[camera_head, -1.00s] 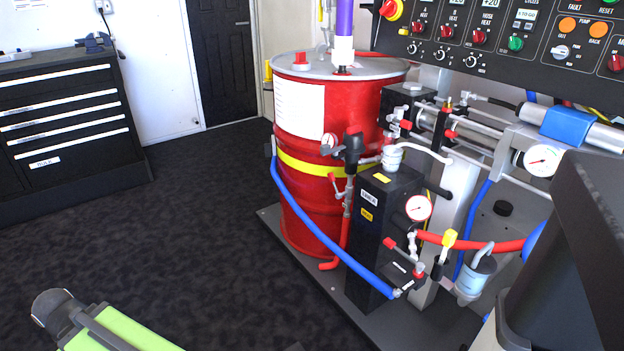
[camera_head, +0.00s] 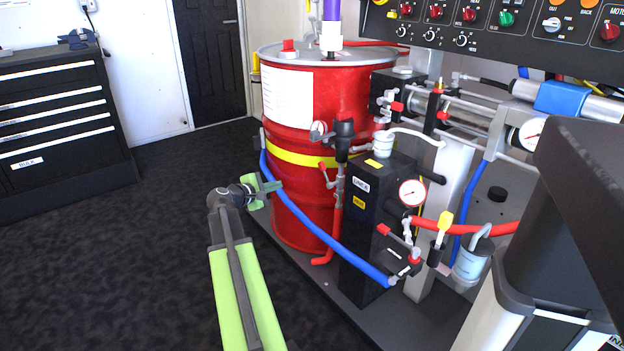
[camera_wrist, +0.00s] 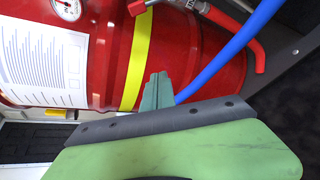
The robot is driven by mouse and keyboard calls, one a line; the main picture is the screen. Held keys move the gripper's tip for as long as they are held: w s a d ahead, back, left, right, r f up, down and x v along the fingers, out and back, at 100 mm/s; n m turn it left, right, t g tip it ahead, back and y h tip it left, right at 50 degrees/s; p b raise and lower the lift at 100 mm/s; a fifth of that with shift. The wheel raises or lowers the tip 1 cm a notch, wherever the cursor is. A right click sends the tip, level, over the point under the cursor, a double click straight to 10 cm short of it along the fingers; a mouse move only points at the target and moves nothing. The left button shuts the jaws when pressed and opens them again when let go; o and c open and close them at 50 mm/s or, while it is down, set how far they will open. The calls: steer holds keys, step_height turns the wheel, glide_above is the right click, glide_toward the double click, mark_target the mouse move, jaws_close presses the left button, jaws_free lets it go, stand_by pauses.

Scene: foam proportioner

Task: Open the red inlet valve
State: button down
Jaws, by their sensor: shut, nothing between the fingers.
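A red-handled valve (camera_head: 325,174) sits on the upright pipe in front of the red drum. Another red-handled valve (camera_head: 386,231) is low on the black block. I cannot tell from the labels which is the inlet valve. My gripper (camera_head: 271,186) is shut and empty, left of both valves, in front of the drum's lower left side and near the blue hose. In the wrist view the closed fingers (camera_wrist: 158,92) point at the drum below its yellow band. A red handle end (camera_wrist: 137,7) shows at that view's top edge, apart from the fingers.
The red drum (camera_head: 290,205) stands on a dark base plate. The blue hose (camera_head: 315,232) runs across its front to the black block (camera_head: 366,215). A control panel (camera_head: 500,30) overhangs at upper right. The dark floor (camera_head: 120,260) at left is clear up to the drawer cabinet (camera_head: 60,120).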

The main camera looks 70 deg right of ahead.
mark_target(326, 175)
steer(key=s+d+b, duration=0.1)
steer(key=s+d, duration=0.2)
steer(key=d, duration=0.4)
steer(key=s+d+b, duration=0.1)
steer(key=s+d, duration=0.3)
steer(key=d, duration=0.2)
steer(key=shift+s+a+r+n+g+h+p, duration=0.4)
steer(key=shift+s+a+r+p, duration=0.5)
steer(key=shift+s+r+p, duration=0.25)
steer(key=shift+f, duration=0.1)
